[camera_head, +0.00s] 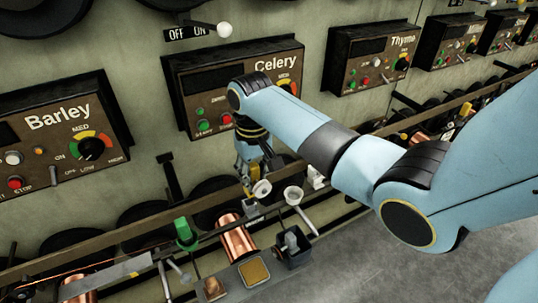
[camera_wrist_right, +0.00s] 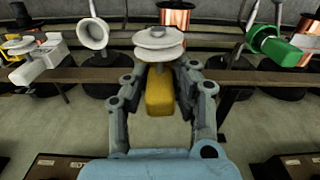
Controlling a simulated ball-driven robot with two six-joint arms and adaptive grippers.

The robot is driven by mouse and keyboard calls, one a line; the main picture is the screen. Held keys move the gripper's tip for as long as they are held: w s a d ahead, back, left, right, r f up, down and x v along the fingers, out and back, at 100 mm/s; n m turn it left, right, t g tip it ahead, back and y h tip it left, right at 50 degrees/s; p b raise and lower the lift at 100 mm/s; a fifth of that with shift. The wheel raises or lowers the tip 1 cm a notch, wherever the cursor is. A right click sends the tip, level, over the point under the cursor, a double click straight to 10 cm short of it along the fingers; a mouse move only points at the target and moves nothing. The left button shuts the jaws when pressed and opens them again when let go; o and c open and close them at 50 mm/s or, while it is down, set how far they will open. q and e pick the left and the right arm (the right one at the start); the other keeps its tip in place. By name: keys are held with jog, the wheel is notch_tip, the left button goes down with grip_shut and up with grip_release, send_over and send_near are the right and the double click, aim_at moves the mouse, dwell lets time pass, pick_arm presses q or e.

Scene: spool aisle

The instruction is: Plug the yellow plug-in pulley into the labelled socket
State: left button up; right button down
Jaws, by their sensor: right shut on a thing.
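My right gripper (camera_head: 250,172) hangs in front of the Celery panel, over the wooden rail. In the right wrist view my right gripper (camera_wrist_right: 160,100) has its fingers on both sides of the yellow plug-in pulley (camera_wrist_right: 159,92). The pulley has a yellow body and a pale grooved wheel on its far end. Its pale wheel (camera_head: 262,188) also shows in the head view, below the fingers. The labelled socket cannot be made out; no socket label is readable. My left gripper is not in view.
A green guide (camera_head: 184,236) and copper spool (camera_head: 237,241) stand left of the gripper. A white funnel-shaped eyelet (camera_head: 294,196) and dark box (camera_head: 293,247) are to the right. The Celery panel (camera_head: 200,75) is close behind. Grey floor (camera_head: 350,265) is clear at lower right.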

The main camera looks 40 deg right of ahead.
pick_arm(q)
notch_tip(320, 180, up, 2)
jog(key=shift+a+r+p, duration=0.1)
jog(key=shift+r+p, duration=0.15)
jog(key=shift+p, duration=0.55)
pick_arm(e)
jog(key=w, duration=0.3)
jog(key=shift+w+d+m, duration=0.15)
jog(key=shift+w+m, duration=0.05)
jog(key=shift+m, duration=0.1)
pick_arm(q)
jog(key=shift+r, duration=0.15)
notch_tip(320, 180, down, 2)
jog(key=shift+b, duration=0.85)
pick_arm(e)
notch_tip(320, 180, down, 4)
jog(key=shift+r, duration=0.1)
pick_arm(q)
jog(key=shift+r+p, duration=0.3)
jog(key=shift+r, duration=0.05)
